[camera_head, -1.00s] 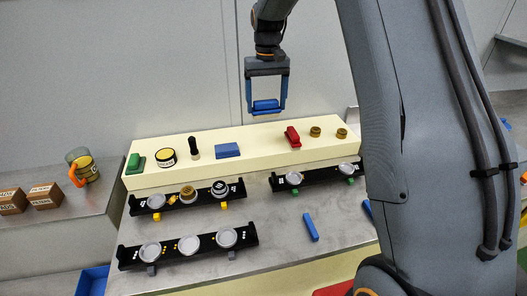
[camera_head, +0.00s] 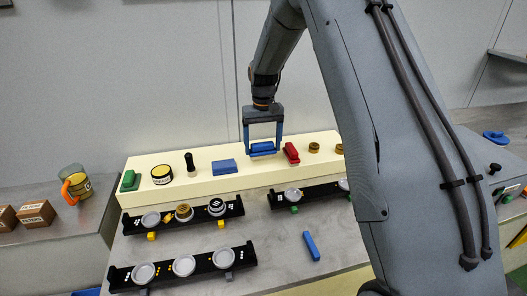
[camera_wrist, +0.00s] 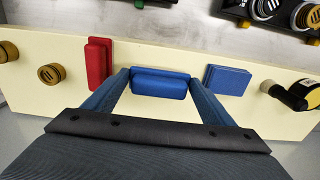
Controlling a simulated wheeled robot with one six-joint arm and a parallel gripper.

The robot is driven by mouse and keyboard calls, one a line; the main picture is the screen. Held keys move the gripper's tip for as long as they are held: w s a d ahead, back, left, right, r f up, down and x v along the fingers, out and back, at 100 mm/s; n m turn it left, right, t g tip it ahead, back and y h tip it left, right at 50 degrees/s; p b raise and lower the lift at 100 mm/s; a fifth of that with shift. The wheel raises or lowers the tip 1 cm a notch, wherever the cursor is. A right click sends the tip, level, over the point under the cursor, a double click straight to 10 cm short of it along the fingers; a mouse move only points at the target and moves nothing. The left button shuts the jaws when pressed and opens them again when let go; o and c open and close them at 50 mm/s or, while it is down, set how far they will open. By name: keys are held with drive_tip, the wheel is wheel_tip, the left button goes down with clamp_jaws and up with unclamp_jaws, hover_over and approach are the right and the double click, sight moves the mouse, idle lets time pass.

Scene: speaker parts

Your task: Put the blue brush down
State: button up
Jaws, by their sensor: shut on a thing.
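My gripper (camera_head: 262,150) is shut on the blue brush (camera_head: 262,147), a blue block-like piece held crosswise between the two blue fingers. In the head view it is at the cream raised shelf (camera_head: 240,179), between a blue flat block (camera_head: 223,167) and the red brush (camera_head: 291,153). In the wrist view the blue brush (camera_wrist: 160,83) sits between the fingertips above the cream surface, with the red brush (camera_wrist: 98,63) to the left and the blue block (camera_wrist: 228,79) to the right. I cannot tell whether the brush touches the shelf.
The shelf also holds a green piece (camera_head: 130,181), a yellow-and-black tin (camera_head: 162,175), a black-handled tool (camera_head: 190,163) and brass rings (camera_head: 314,148). Black racks with round parts (camera_head: 183,266) stand in front. A blue bar (camera_head: 311,246) lies on the metal table.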

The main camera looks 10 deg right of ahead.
sight(263, 151)
drive_tip(key=shift+f+p, duration=0.5)
drive_tip(key=shift+f, duration=1.05)
drive_tip(key=shift+f, duration=0.15)
drive_tip(key=o, duration=1.6)
wheel_tip(263, 151, up, 12)
drive_tip(key=b, duration=0.4)
drive_tip(key=shift+d, duration=0.1)
drive_tip(key=shift+s, duration=0.3)
drive_tip(key=shift+t, duration=0.6)
drive_tip(key=s+f, duration=0.2)
drive_tip(key=s, duration=0.8)
drive_tip(key=s+f, duration=0.3)
drive_tip(key=s, duration=0.7)
drive_tip(key=s+f, duration=0.3)
drive_tip(key=s, duration=0.8)
drive_tip(key=shift+s, duration=0.1)
